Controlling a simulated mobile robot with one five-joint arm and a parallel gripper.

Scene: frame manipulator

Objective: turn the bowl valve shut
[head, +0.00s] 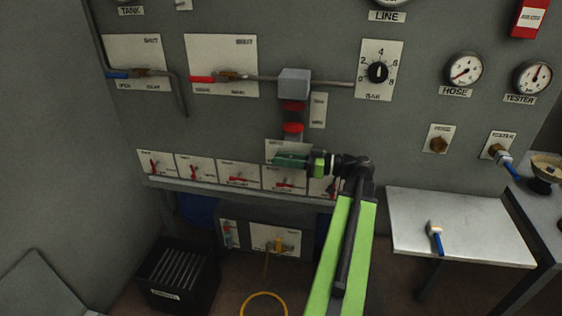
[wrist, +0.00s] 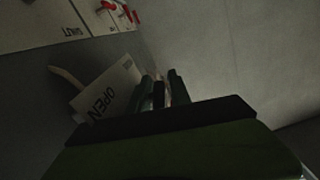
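My gripper (head: 290,160) points left in front of the panel, just below the red stacked fitting and above the row of small red-handled valves. In the wrist view, the dark fingers (wrist: 162,92) stand a little apart, with a narrow pale and reddish strip between them; whether they grip it is unclear. A white plate reading OPEN (wrist: 110,93) lies just left of the fingers. I cannot read which valve is the bowl valve. The blue-handled valve (head: 118,74) and red-handled valve (head: 203,79) are at upper left, both handles lying level.
A ledge (head: 230,190) runs below the small valves. Below it is a lower panel with a yellow-handled valve (head: 279,245). A black bin (head: 178,275) stands at lower left. Gauges (head: 464,69) are at upper right.

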